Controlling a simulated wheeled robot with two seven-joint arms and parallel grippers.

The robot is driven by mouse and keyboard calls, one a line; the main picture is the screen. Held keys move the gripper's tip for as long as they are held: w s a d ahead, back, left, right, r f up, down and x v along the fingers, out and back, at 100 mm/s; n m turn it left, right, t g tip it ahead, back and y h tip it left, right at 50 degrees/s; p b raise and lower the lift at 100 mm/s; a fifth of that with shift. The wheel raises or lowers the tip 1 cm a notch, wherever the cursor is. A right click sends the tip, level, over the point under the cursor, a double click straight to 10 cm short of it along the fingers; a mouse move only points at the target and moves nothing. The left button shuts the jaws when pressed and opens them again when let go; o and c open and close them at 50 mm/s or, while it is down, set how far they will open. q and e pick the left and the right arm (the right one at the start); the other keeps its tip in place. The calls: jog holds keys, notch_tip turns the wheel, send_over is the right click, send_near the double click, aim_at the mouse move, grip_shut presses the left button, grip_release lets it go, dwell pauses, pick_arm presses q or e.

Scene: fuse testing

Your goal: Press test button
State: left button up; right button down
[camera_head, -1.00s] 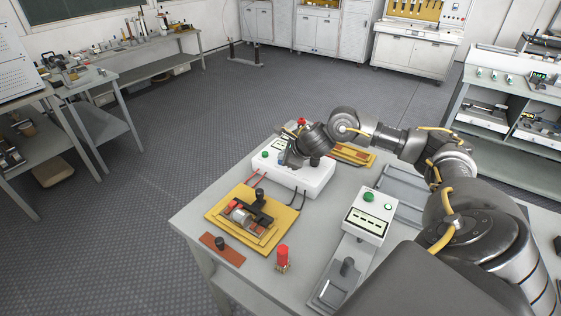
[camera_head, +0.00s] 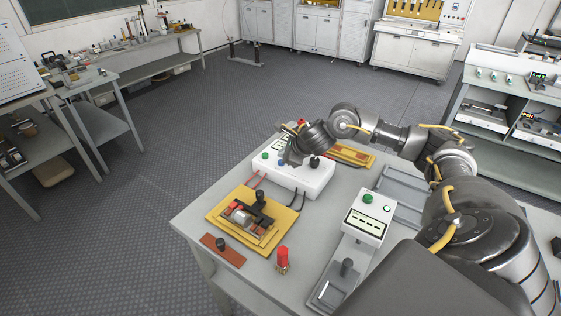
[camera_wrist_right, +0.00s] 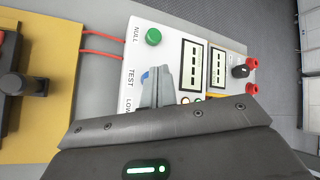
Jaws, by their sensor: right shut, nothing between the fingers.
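The white tester box (camera_head: 305,178) stands at the back left of the workbench. In the wrist view its top (camera_wrist_right: 134,55) carries the words NULL, TEST and a partly covered LOW. A green button (camera_wrist_right: 153,36) sits beside NULL. A blue button (camera_wrist_right: 145,76) beside TEST is partly hidden by my fingers. The blue button also shows in the head view (camera_head: 280,162). My right gripper (camera_head: 290,159) is shut and empty over the box, with its fingertips (camera_wrist_right: 157,73) close to the blue button. I cannot tell whether they touch it. My left gripper is out of view.
A yellow fixture (camera_head: 217,212) holding a fuse lies in front of the box, joined by red and black leads. A red-topped part (camera_head: 282,257) and a second white meter (camera_head: 367,222) stand nearer.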

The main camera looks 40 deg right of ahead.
jog(key=shift+r, duration=0.1)
notch_tip(320, 180, up, 5)
jog(key=p, duration=0.3)
jog(key=shift+p, duration=0.35)
dwell(0.6)
